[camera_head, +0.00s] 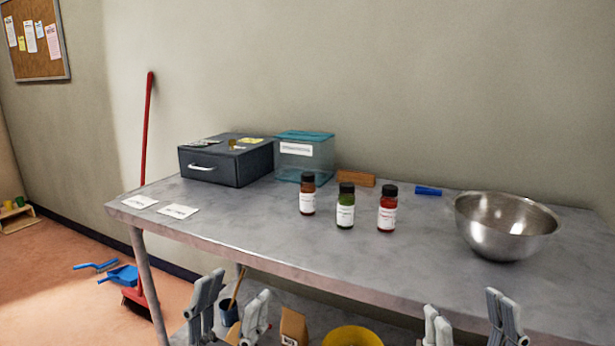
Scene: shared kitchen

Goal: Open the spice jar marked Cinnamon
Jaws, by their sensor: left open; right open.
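Three small spice jars with black lids and white labels stand upright in a row on the grey table (270,230). The left jar (308,196) has brown contents, the middle jar (346,208) green, the right jar (387,210) red. The label print is too small to read, so I cannot tell which is marked Cinnamon. All lids are on. My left gripper (230,297) is open and empty, low in front of the table edge, left of the jars. My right gripper (468,314) is open and empty at the lower right, nearer than the jars and apart from them.
A metal bowl (505,240) stands right of the jars. Behind them are a dark drawer box (225,162), a teal-lidded clear box (318,158), a wooden block (356,179) and a blue object (428,190). White cards (178,211) lie at the left. The table front is clear.

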